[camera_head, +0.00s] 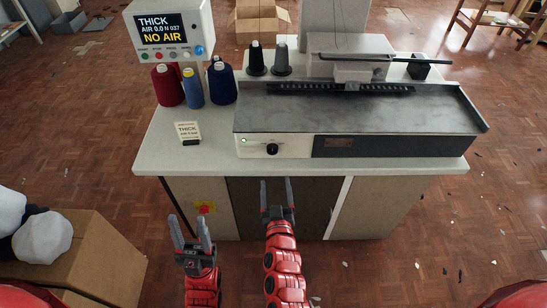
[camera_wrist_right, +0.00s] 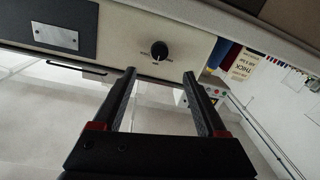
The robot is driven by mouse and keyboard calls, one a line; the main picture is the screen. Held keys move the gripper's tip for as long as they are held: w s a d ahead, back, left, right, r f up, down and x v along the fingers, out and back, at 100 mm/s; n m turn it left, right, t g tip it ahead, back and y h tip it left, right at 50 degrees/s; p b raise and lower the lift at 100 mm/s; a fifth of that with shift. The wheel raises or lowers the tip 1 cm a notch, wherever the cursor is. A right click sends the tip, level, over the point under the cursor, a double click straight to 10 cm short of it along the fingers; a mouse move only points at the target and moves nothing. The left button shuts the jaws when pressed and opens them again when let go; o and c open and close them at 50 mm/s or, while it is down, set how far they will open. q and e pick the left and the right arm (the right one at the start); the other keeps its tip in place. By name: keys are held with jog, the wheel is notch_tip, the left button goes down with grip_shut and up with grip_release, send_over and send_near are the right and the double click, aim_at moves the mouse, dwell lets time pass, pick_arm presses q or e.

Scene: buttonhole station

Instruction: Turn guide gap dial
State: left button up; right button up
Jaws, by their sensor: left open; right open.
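The guide gap dial is a small round black knob (camera_head: 272,149) on the cream front panel of the buttonhole machine (camera_head: 345,105), with a green light to its left. The knob (camera_wrist_right: 159,50) also shows in the right wrist view, with small markings around it too small to read. My right gripper (camera_head: 277,182) is open and empty, below and in front of the panel. In the wrist view its fingertips (camera_wrist_right: 160,72) point toward the panel, one on each side below the knob, apart from it. My left gripper (camera_head: 189,217) is open and empty, lower and to the left.
A display box (camera_head: 170,30) reads THICK, AIR 0.0 N 037, NO AIR. Thread cones (camera_head: 168,86) and a THICK card (camera_head: 188,131) stand on the table (camera_head: 160,155).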

aim_at(273, 152)
jog(key=w, duration=0.3)
jog(key=w+p, duration=0.1)
jog(key=w, duration=0.7)
jog(key=shift+w+a, duration=0.15)
jog(key=shift+a, duration=0.25)
grip_shut()
